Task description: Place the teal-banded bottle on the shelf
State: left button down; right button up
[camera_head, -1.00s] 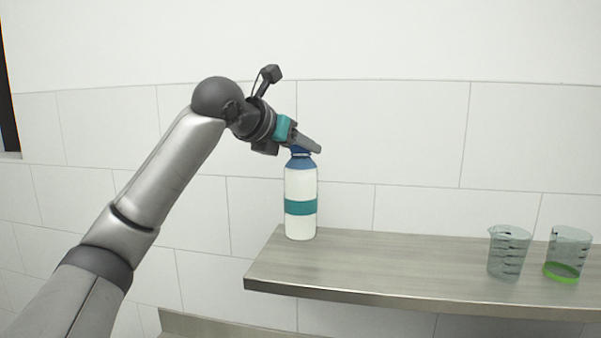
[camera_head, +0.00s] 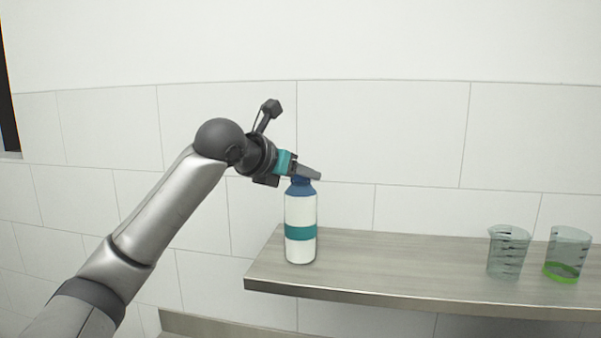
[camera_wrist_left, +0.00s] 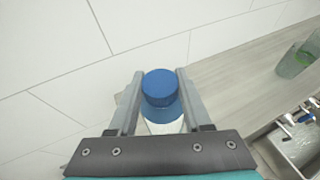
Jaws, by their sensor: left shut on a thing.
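The teal-banded bottle (camera_head: 300,215) is white with a blue neck and cap and a teal band. It is upright at the left end of the shelf (camera_head: 400,265), its base against or just over the shelf top; I cannot tell if it touches. My left gripper (camera_head: 308,173) is shut on the bottle at its blue top. In the left wrist view the blue cap (camera_wrist_left: 160,87) sits between the two fingers (camera_wrist_left: 158,95). My right gripper is not in view.
Two clear measuring cups stand on the right part of the shelf, one plain (camera_head: 508,252) and one with a green base (camera_head: 566,255). The shelf between the bottle and the cups is clear. A tiled wall is behind. A metal sink (camera_wrist_left: 300,145) shows below in the left wrist view.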

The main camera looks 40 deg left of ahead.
pick_arm(q)
jog(key=shift+r, duration=0.1)
jog(key=shift+c, duration=1.7)
grip_release()
jog(key=shift+f, duration=0.2)
jog(key=shift+s+r, duration=0.1)
jog(key=shift+r, duration=0.1)
jog(key=shift+s+r+b, duration=0.1)
jog(key=shift+s+b, duration=0.2)
jog(key=shift+s, duration=0.05)
jog(key=b+v, duration=0.5)
jog(key=v, duration=0.6)
